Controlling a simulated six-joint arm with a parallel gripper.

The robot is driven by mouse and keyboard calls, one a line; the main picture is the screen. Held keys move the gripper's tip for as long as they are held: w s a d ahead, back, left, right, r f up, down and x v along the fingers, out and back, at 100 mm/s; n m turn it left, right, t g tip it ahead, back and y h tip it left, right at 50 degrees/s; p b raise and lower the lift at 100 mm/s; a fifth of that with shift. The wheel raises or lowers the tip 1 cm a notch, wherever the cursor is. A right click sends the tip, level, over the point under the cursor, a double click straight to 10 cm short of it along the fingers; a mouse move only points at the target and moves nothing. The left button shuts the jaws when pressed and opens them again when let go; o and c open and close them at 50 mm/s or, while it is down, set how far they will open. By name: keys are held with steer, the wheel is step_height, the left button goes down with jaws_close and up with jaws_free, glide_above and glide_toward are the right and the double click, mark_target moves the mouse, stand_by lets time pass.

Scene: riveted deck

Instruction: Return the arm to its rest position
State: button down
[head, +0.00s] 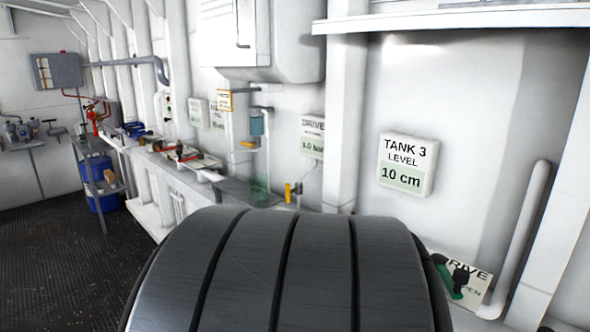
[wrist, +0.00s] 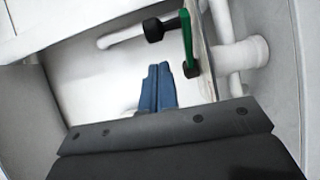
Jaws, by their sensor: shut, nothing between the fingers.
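In the wrist view, my gripper (wrist: 158,70) shows as two blue fingers closed together with nothing between them. They point at a pale, blank surface. A green lever (wrist: 187,40) with a black knob stands up to the right of the fingers, apart from them in the picture. The head view also shows the green lever (head: 444,277) at the lower right, in front of a DRIVE sign. My gripper is not visible in the head view. A large dark ribbed rounded form, which I cannot identify for certain, fills the lower middle there and hides what is behind it.
White pipes (wrist: 245,55) run close to the right of the lever in the wrist view. In the head view, a TANK 3 sign (head: 407,164) hangs on the wall. A bench (head: 170,170) with several valves runs along the left wall. Dark floor (head: 60,250) lies open at left.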

steer(key=shift+w+a+m+g+h, duration=0.1)
steer(key=shift+w+a+m+g, duration=0.35)
steer(key=shift+g, duration=0.4)
steer(key=shift+w+a+m+g+h, duration=0.1)
steer(key=shift+w+a+m+g, duration=0.15)
steer(key=shift+w+m+g, duration=0.4)
steer(key=shift+w+a+m+g+h, duration=0.15)
steer(key=shift+a+m+g, duration=0.25)
steer(key=shift+g, duration=0.6)
stand_by(1.0)
